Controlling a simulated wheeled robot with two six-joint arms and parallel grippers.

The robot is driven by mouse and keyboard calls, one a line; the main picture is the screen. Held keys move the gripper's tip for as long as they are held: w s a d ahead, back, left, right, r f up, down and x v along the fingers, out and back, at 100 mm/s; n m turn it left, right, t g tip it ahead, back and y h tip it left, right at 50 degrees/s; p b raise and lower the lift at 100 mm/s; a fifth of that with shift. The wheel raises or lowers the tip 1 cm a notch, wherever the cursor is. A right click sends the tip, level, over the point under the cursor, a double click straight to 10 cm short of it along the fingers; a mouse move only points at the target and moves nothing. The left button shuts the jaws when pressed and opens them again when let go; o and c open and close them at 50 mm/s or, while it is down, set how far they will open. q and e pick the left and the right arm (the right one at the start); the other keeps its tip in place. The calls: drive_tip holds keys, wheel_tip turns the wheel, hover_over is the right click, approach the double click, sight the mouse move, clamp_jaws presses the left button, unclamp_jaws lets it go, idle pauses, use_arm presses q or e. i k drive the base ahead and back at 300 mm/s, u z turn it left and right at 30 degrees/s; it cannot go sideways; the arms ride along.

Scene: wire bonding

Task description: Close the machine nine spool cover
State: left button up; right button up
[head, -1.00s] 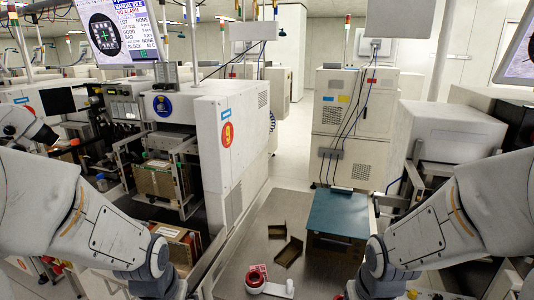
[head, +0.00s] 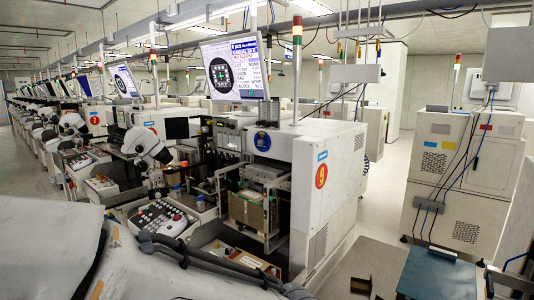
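Machine nine (head: 322,208) is a white cabinet with an orange disc marked 9 on its side, right of the middle in the head view. A dark front panel with a round blue badge (head: 262,141) sits at its upper front, under the monitor; I cannot tell whether this is the spool cover or whether a cover stands open. A brown magazine box (head: 249,212) is in the machine's front, lower down. My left arm crosses the bottom left, in front of the machine, with its gripper out of the frame. My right arm and gripper are not in view.
A monitor (head: 235,69) and a signal tower (head: 297,55) rise over the machine. A keypad console (head: 162,217) and a microscope (head: 147,146) stand left of it. A blue-topped stand (head: 437,275) and a grey table (head: 372,262) are at the lower right. Clear floor lies beyond the table.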

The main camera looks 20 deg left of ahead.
sight(176, 128)
drive_tip(key=u, duration=2.4)
drive_tip(key=i, duration=7.25)
drive_tip(key=z, duration=3.3)
